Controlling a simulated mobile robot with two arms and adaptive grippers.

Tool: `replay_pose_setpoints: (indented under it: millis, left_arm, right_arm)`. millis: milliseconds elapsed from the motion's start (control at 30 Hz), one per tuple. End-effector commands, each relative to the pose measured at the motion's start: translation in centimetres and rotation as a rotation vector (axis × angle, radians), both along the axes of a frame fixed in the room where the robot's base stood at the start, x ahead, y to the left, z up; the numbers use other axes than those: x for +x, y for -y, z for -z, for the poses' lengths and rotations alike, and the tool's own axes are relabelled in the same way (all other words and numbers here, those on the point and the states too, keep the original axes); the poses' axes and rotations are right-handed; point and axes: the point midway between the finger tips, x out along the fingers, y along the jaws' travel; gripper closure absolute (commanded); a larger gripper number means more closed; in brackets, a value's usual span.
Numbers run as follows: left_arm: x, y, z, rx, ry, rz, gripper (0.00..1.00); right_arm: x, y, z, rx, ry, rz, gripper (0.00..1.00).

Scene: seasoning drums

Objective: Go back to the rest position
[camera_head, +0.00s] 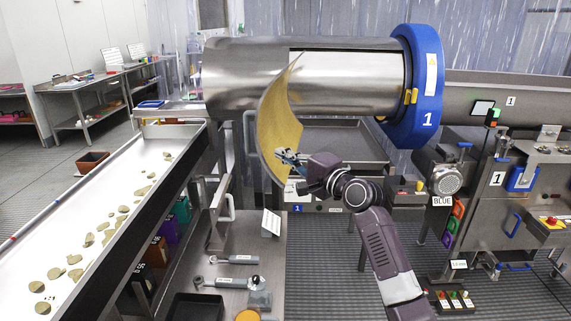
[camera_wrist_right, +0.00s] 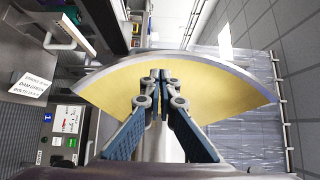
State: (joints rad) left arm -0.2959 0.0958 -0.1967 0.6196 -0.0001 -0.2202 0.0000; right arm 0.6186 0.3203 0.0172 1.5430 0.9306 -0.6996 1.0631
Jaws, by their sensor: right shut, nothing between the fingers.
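My right gripper (camera_head: 287,157) is in the middle of the head view, in front of a curved panel (camera_head: 272,122) with a yellow inner face and a metal rim. The panel stands open at the front of the big steel drum (camera_head: 240,78) marked 1. In the right wrist view the gripper (camera_wrist_right: 160,75) has its blue-sided fingers together and empty, with the panel's yellow face (camera_wrist_right: 215,100) behind the tips. I cannot tell whether the tips touch the panel. My left gripper is not in view.
A white conveyor (camera_head: 100,220) with scattered chips runs along the left. A control machine (camera_head: 500,190) with buttons stands at the right. A steel table (camera_head: 225,292) with tools is below, left of my right arm. Grated floor (camera_head: 335,275) shows near the bottom middle.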

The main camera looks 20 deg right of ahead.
Motion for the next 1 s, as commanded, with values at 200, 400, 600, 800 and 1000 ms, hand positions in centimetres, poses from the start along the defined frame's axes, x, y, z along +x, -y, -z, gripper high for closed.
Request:
replay_pose_setpoints:
  millis: [200, 400, 600, 800, 1000]
  left_arm:
    - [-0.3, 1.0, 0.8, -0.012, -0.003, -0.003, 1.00]
    - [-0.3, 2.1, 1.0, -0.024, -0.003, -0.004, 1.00]
    - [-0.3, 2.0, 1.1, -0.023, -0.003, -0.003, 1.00]
    - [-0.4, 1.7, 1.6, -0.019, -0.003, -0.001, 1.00]
    - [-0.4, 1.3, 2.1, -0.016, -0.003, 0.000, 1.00]
  right_arm:
    - [-2.5, -0.7, 0.1, 0.001, 0.002, -0.001, 1.00]
    - [-3.5, -0.9, 0.0, 0.001, 0.000, 0.001, 1.00]
    - [-3.3, -0.8, 1.6, -0.013, -0.019, 0.008, 1.00]
    - [-2.5, 0.2, 12.9, -0.143, -0.132, 0.057, 1.00]
    - [-4.3, 1.1, 28.2, -0.360, -0.285, 0.078, 1.00]
